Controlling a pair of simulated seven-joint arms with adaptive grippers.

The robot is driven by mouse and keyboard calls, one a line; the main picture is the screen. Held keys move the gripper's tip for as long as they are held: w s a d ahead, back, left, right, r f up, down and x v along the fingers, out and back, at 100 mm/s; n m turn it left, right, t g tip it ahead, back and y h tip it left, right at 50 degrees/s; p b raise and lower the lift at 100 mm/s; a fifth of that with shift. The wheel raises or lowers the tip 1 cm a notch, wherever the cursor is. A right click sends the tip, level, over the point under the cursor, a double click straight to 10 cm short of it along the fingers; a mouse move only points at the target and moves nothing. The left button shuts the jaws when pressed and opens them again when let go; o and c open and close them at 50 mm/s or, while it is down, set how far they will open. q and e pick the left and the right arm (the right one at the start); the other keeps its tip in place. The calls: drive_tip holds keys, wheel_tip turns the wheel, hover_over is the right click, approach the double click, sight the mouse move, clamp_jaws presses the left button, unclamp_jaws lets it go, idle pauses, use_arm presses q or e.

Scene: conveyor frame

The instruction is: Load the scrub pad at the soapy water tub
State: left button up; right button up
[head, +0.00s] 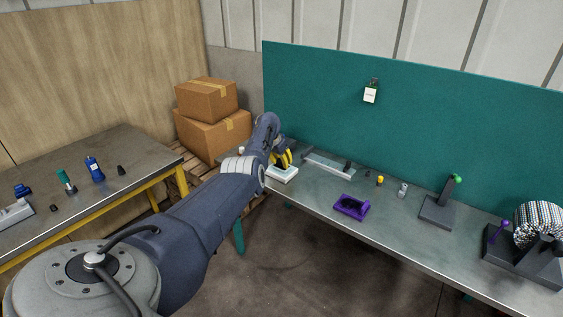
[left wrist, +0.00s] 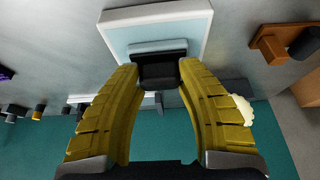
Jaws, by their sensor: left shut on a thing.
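My left gripper (head: 283,159) is at the back left end of the right-hand bench, over the white tub (head: 281,176). In the left wrist view the tub (left wrist: 194,14) has a white rim and a pale blue inside. My left gripper (left wrist: 158,72) has its yellow fingers shut on a black block, the scrub pad's grip (left wrist: 160,73). This black piece is over the tub's pale blue area; whether its underside touches is hidden. The pad's face cannot be seen. My right gripper is in neither view.
A brown wooden bracket (left wrist: 275,45) and a cream round thing (left wrist: 241,110) are near the tub. A purple tray (head: 351,207), a stand with a green knob (head: 438,211) and several small items occupy the bench. A teal panel (head: 320,110) rises behind it.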

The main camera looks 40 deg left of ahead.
use_arm(q)
drive_tip(key=shift+r, duration=3.45)
